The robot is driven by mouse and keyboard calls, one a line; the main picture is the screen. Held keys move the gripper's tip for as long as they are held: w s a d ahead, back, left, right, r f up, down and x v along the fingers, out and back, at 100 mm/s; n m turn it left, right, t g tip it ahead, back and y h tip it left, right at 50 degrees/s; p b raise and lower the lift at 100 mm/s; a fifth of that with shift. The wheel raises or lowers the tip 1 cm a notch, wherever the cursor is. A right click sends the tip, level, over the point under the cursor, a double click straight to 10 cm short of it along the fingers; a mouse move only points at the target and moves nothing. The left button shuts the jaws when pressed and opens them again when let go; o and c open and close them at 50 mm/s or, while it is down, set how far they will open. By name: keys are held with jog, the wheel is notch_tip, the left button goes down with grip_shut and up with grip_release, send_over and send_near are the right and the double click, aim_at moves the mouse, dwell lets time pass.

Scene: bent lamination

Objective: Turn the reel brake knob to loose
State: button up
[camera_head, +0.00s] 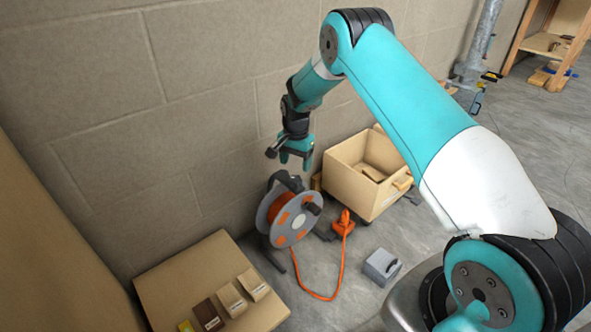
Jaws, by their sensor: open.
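The cable reel (290,213) stands on the concrete floor near the wall. It has a grey disc face with orange parts, and orange cable shows on it. A dark knob (314,209) sits at the right side of the disc face; its setting is too small to read. My gripper (291,160) is above the reel, pointing down, apart from it and close to the wall. Its jaws are open, with nothing seen between them.
A tan open box (345,178) stands right of the reel. Orange cable (322,298) loops over the floor to an orange plug (344,223). A grey box (382,266) lies at front right. A cardboard-coloured board (180,270) with small blocks is at lower left.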

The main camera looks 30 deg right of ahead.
aim_at(295, 179)
notch_tip(295, 179, up, 11)
jog(key=p, duration=0.3)
jog(key=shift+f, duration=0.1)
jog(key=s+a+r+n+y, duration=0.2)
jog(key=s+a+r+n, duration=0.6)
jog(key=s+a+r, duration=0.6)
jog(key=s+a+r+n+y, duration=0.15)
jog(key=s+n, duration=0.25)
jog(key=s, duration=0.4)
jog(key=s+a+r+n, duration=0.3)
jog(key=s, duration=0.6)
jog(key=s+a+r+n+y, duration=0.15)
jog(key=s+n, duration=0.25)
jog(key=s, duration=0.4)
notch_tip(295, 179, up, 36)
jog(key=p, duration=3.5)
jog(key=shift+w+a+f+h, duration=0.2)
jog(key=shift+w+a+h, duration=0.15)
jog(key=shift+h, duration=0.05)
